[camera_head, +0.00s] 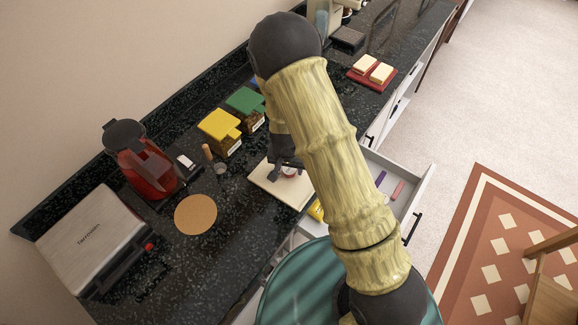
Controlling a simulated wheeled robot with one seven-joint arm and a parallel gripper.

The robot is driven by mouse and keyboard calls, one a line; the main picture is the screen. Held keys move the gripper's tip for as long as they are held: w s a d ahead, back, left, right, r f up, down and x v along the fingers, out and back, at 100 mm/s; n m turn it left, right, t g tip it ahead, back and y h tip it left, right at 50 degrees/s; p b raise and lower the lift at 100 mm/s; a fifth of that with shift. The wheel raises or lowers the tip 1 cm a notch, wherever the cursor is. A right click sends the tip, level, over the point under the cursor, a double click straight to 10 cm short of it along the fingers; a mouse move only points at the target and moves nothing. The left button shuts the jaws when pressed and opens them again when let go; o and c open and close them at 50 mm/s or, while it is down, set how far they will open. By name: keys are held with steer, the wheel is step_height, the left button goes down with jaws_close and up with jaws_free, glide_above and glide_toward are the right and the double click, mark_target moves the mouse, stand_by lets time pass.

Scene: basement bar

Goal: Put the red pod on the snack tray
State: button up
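A small round pod, whitish with a red edge (290,172), is at my gripper's fingertips, over a flat cream board (268,182). The board may be the snack tray. My gripper (285,170) points down at the board, and my arm covers part of it. The dark fingers look spread around or beside the pod. I cannot tell whether they grip it, or whether the pod touches the board. A red tray (357,78) with two pale blocks lies further back on the counter.
A yellow-topped box (220,125) and a green-topped box (246,102) stand behind the board. A red coffee machine (146,165), a round cork mat (196,214) and a silver appliance (92,238) are left. An open drawer (412,172) with small coloured items juts out right.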

mark_target(287, 174)
steer(key=shift+o, duration=0.8)
steer(key=shift+r, duration=0.1)
steer(key=shift+r, duration=0.1)
step_height(287, 174, up, 12)
steer(key=s, duration=0.1)
steer(key=shift+s+a+b, duration=0.25)
steer(key=shift+s+b, duration=0.05)
steer(key=shift+s, duration=0.05)
steer(key=s+d+r+n, duration=0.3)
steer(key=s+d+r, duration=0.7)
steer(key=d, duration=0.4)
steer(key=shift+s+t+y, duration=0.3)
steer(key=shift+s+t, duration=0.1)
